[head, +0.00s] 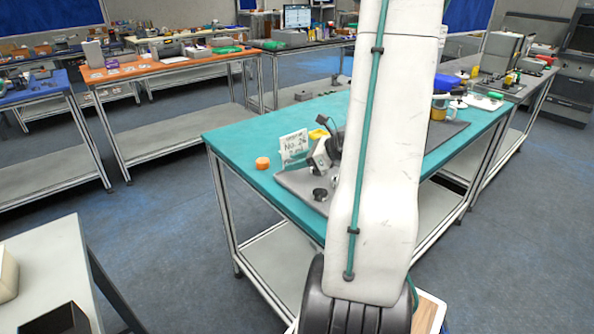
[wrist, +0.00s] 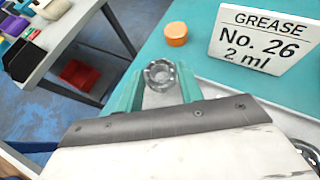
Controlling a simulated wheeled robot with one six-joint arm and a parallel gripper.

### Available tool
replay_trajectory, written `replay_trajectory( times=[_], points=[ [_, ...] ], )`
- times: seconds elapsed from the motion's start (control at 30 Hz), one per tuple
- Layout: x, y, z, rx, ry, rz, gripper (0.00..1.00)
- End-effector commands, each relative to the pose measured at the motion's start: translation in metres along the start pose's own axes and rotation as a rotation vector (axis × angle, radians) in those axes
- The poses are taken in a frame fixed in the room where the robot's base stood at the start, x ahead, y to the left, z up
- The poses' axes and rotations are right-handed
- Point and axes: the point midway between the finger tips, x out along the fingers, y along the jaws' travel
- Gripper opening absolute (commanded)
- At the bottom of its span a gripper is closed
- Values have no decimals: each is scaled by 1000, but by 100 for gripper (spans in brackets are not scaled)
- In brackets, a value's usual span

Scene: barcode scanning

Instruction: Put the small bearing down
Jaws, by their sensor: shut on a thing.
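The small bearing (wrist: 171,76), a shiny metal ring, sits between the two teal fingertips of my gripper (wrist: 158,84) in the wrist view. The gripper is shut on it. Its hole faces the camera. Behind it lies the edge of a grey mat on the teal table; I cannot tell how far above the surface the bearing is. In the head view my arm blocks much of the table, and I cannot make out the bearing.
A white grease sign (wrist: 260,38), reading "No. 26 2 ml", stands right of the gripper. A round orange object (wrist: 176,35) lies beyond the bearing. The teal table (head: 240,139) has bare room at its left end. Its grey mat (head: 299,182) carries dark parts.

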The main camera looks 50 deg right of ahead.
Motion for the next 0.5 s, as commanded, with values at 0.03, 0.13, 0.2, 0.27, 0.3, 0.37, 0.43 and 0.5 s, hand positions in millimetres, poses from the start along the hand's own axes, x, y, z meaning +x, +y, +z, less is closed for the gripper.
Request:
replay_trajectory(
  times=[0.03, 0.13, 0.2, 0.27, 0.3, 0.37, 0.43, 0.5],
  points=[
    [3, 0, -6, 4, 0, 2, 13],
    [10, 1, -19, 4, 0, 2, 13],
    [14, 0, -25, 3, 0, 2, 13],
    [14, 0, -26, 0, 0, 1, 13],
    [14, 0, -26, -1, 0, 1, 13],
    [14, 0, -26, -1, 0, 0, 13],
    [14, 0, -26, -1, 0, 0, 13],
    [14, 0, -27, 0, 0, 1, 13]
  ],
)
